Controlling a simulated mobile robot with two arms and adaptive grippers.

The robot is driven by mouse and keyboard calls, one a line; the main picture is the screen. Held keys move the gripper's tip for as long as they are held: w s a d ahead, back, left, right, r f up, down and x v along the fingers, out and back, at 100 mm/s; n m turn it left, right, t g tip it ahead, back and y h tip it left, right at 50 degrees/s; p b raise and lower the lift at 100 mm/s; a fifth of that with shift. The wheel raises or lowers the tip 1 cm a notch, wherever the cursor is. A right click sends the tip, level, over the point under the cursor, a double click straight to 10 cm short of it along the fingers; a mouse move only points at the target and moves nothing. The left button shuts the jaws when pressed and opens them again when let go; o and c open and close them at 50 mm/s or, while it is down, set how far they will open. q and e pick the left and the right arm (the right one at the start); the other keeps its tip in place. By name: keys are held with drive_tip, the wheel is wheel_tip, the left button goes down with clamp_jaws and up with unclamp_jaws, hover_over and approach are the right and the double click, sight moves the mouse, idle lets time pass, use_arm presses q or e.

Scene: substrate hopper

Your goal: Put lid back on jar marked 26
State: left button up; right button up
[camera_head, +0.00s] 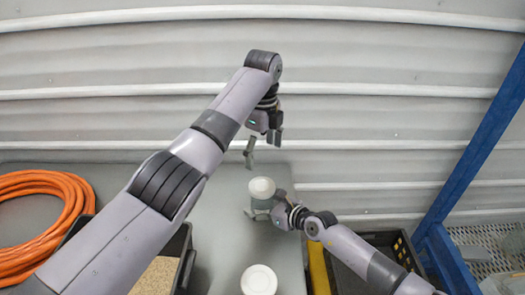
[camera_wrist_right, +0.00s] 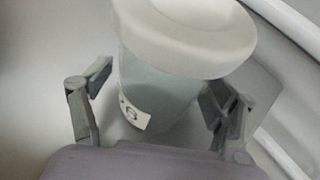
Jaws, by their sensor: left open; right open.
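A pale green-grey jar (camera_head: 262,204) stands upright on the grey table with a white lid (camera_head: 262,187) on top. In the right wrist view, the jar (camera_wrist_right: 160,95) has a label (camera_wrist_right: 131,113) that is partly visible; its number is not clearly readable. The white lid (camera_wrist_right: 188,32) covers the jar's mouth; I cannot tell how firmly it sits. My right gripper (camera_head: 265,211) is open, with its fingers on either side of the jar; I cannot tell if they touch it. My left gripper (camera_head: 262,147) is open and empty, above and beyond the lid.
A second white round top (camera_head: 259,280) is at the near edge of view. An orange coiled hose (camera_head: 40,187) lies at the left. A dark bin (camera_head: 186,243) with grainy material and a black crate (camera_head: 345,279) flank the grey table (camera_head: 222,215). A blue post (camera_head: 478,150) stands right.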

drive_tip(key=v, duration=1.1)
drive_tip(key=shift+s+d, duration=0.2)
drive_tip(key=shift+d, duration=0.05)
drive_tip(key=shift+s+d+r, duration=0.1)
drive_tip(key=shift+s+d, duration=0.05)
